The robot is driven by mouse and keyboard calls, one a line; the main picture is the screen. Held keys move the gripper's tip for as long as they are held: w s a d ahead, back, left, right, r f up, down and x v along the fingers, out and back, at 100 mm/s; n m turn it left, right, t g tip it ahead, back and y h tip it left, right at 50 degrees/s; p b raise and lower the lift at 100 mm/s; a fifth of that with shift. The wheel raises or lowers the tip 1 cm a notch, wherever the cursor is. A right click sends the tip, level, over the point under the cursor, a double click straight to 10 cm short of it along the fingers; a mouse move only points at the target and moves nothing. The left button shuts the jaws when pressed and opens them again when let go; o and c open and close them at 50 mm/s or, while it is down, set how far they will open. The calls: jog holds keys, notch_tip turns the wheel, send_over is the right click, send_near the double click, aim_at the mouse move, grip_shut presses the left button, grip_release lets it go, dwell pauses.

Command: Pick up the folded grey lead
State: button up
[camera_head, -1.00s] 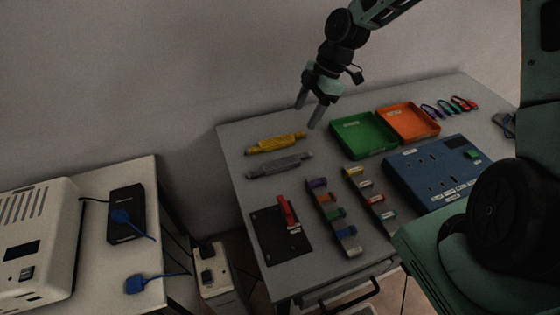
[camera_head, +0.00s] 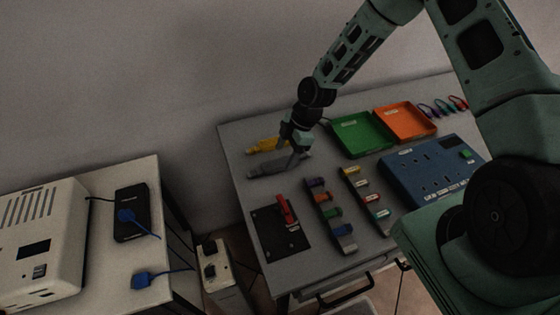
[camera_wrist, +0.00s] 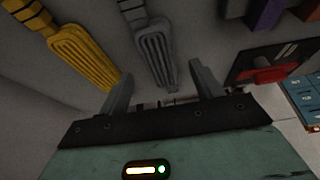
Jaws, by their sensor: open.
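The folded grey lead (camera_head: 266,168) lies on the table near its left back, in front of a yellow folded lead (camera_head: 262,146). My gripper (camera_head: 291,160) is low over the grey lead's right end and partly hides it. In the wrist view the grey lead (camera_wrist: 152,52) runs down from the top, with its near end between the two open fingers of my gripper (camera_wrist: 158,85). The fingers appear apart from it on both sides. The yellow lead (camera_wrist: 82,52) is left of the left finger. I cannot tell the fingertips' height over the table.
A green tray (camera_head: 361,156) and an orange tray (camera_head: 407,138) stand to the right. A black board with a red lever (camera_head: 286,208) and racks of coloured pieces (camera_head: 330,214) lie in front. A blue socket panel (camera_head: 425,178) is further right.

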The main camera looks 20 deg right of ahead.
aim_at(280, 164)
jog(key=shift+x, duration=1.3)
jog(key=c, duration=1.1)
jog(key=shift+r, duration=0.1)
